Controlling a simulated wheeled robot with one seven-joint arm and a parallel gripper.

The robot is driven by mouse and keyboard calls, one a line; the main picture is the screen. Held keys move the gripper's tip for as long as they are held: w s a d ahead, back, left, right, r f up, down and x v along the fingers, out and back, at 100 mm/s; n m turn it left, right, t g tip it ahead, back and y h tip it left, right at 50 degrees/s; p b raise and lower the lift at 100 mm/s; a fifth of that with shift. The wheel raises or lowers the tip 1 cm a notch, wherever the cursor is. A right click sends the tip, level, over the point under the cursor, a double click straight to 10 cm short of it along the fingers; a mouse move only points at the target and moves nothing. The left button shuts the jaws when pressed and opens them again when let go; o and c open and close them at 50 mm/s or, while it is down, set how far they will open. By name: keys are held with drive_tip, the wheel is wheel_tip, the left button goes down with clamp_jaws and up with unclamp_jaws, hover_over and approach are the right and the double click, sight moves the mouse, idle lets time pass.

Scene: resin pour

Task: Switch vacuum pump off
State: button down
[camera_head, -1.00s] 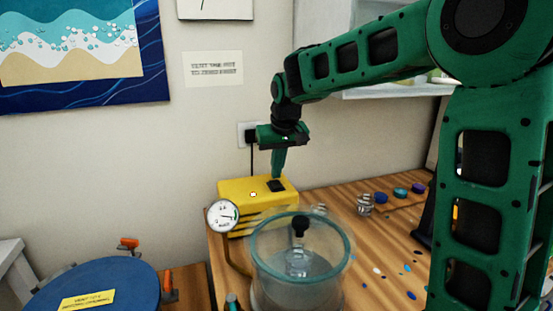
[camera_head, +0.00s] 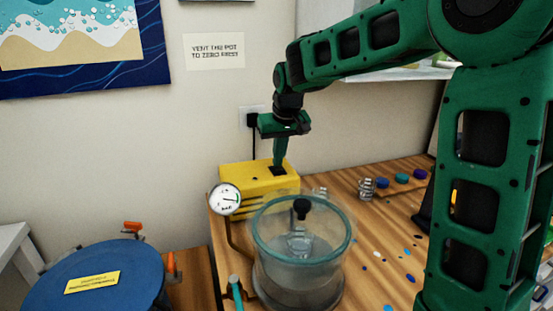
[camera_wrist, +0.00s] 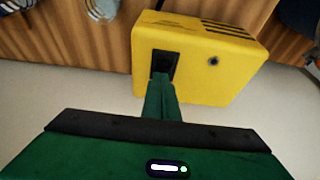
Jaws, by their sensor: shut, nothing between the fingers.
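The vacuum pump (camera_head: 242,177) is a yellow box at the back left of the wooden bench, against the wall. It also shows in the wrist view (camera_wrist: 222,82). A black rocker switch (camera_wrist: 163,64) sits in its top face. My gripper (camera_head: 278,166) is shut and points straight down, its fingertips at the switch. In the wrist view the fingertips (camera_wrist: 160,82) overlap the near part of the switch; I cannot tell how hard they press. A small round lamp (camera_wrist: 213,61) beside the switch looks dark.
A clear vacuum chamber (camera_head: 300,250) with a black-knobbed lid stands in front of the pump. A round gauge (camera_head: 225,199) on a bent pipe is beside it. A blue drum (camera_head: 95,285) stands left of the bench.

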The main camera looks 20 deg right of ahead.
drive_tip(key=shift+s+f, duration=0.2)
drive_tip(key=shift+s, duration=0.7)
drive_tip(key=shift+r, duration=0.3)
drive_tip(key=w+v, duration=0.1)
drive_tip(key=v, duration=1.2)
drive_tip(key=shift+r, duration=0.4)
drive_tip(key=shift+s+d, duration=0.1)
drive_tip(key=shift+s, duration=0.1)
